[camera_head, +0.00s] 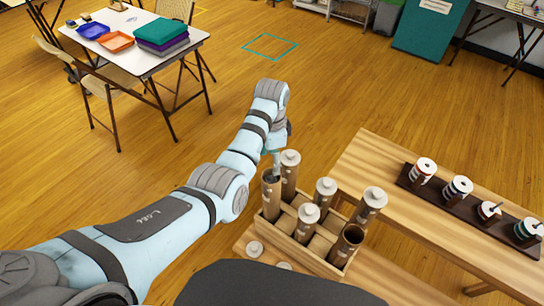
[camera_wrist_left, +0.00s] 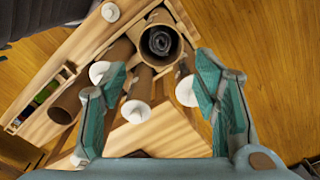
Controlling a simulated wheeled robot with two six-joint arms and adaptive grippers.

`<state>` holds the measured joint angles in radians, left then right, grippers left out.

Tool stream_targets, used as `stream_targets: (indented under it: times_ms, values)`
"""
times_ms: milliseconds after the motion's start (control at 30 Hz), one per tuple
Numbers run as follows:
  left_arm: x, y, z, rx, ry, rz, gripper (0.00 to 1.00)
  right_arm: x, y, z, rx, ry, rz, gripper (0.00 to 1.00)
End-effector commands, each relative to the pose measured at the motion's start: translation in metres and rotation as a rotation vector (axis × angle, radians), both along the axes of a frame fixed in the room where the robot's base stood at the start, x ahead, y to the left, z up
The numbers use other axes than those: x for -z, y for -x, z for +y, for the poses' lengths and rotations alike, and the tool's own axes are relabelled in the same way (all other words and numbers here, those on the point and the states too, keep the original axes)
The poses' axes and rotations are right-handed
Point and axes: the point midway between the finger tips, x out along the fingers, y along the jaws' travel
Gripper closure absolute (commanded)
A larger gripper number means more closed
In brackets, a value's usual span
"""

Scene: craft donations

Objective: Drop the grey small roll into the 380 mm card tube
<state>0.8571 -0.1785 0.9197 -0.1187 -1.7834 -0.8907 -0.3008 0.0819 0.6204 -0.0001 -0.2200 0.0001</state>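The grey small roll (camera_wrist_left: 161,42) sits inside an open card tube (camera_wrist_left: 147,29) in the left wrist view, its coiled end showing below the tube's rim. In the head view this tube (camera_head: 270,196) stands at the left corner of the wooden crate, with something dark in its mouth. I cannot read its length. My left gripper (camera_head: 276,153) is just above that tube; in the left wrist view its fingers (camera_wrist_left: 158,95) are spread apart with nothing between them. Another open, empty-looking tube (camera_head: 346,247) stands at the crate's right. My right gripper is not in view.
Several capped tubes (camera_head: 325,196) stand in the crate (camera_head: 277,231) around the open ones. A loose cap (camera_head: 254,248) lies on the bench in front. A bench (camera_head: 440,222) with a dark rack of spools (camera_head: 457,189) is at right.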

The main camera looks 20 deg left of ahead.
Motion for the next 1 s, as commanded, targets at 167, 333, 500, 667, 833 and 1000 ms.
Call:
stream_targets:
  times_ms: [167, 333, 500, 667, 833, 1000]
  values:
    - [0.000, 0.000, 0.000, 0.000, 0.000, 0.000, 0.43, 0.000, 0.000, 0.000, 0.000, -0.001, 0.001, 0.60]
    - [-0.010, -0.001, 0.000, -0.001, 0.001, -0.003, 0.43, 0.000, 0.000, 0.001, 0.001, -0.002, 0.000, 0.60]
    - [-0.047, -0.002, 0.000, -0.001, 0.000, -0.002, 0.43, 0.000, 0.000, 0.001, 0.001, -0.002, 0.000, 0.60]
    - [-0.071, -0.002, 0.000, -0.001, 0.000, 0.000, 0.43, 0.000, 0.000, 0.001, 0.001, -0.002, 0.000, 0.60]
    - [-0.075, -0.002, 0.000, 0.000, 0.000, 0.001, 0.43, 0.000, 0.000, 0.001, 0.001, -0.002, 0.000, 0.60]
    - [-0.074, -0.002, 0.000, 0.000, 0.000, 0.001, 0.43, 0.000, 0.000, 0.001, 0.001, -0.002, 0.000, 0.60]
